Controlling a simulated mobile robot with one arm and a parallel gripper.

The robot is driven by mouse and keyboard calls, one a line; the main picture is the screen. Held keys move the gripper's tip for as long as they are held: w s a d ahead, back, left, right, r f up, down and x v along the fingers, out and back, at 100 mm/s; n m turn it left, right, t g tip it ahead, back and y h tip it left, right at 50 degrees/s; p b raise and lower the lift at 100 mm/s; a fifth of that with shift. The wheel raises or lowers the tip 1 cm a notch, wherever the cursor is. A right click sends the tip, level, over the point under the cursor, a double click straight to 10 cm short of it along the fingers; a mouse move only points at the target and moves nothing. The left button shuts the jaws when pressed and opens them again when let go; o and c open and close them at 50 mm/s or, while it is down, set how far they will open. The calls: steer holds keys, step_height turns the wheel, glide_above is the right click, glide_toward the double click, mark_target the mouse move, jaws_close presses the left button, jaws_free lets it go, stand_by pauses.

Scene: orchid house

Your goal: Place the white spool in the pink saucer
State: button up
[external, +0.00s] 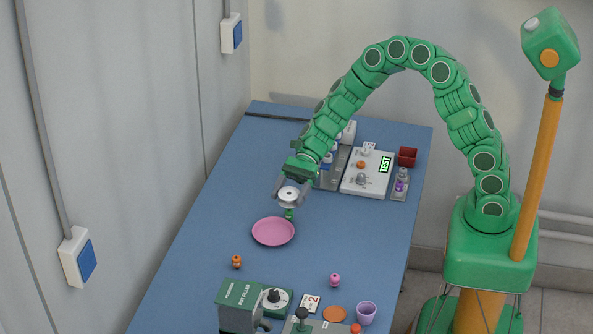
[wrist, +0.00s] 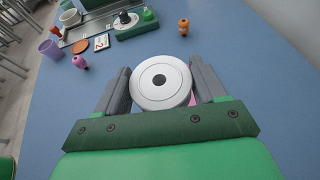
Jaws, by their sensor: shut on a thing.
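My gripper (external: 291,188) is shut on the white spool (external: 289,194), a round white piece with a dark centre hole. In the wrist view the spool (wrist: 160,80) sits between the two grey fingers, its round face toward the camera. The pink saucer (external: 273,231) lies on the blue table, empty as far as I can see. In the external view the spool shows just beyond the saucer's far right edge, apparently above the table. In the wrist view the spool and fingers hide nearly all of the saucer; only a pink sliver (wrist: 193,100) shows.
A small green piece (external: 289,213) stands by the saucer's far right rim. An orange piece (external: 237,262) and a pink piece (external: 335,280) stand nearer. A green pot filler (external: 240,306) and purple cup (external: 366,313) are at the front; a white test board (external: 367,173) is behind.

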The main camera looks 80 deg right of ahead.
steer(key=shift+w+a+f, duration=0.25)
steer(key=shift+w+f, duration=0.7)
steer(key=shift+f, duration=0.25)
steer(key=shift+w+a+f, duration=0.25)
steer(key=shift+w+f, duration=0.7)
steer(key=shift+f, duration=1.75)
steer(key=shift+f, duration=0.45)
steer(key=o, duration=1)
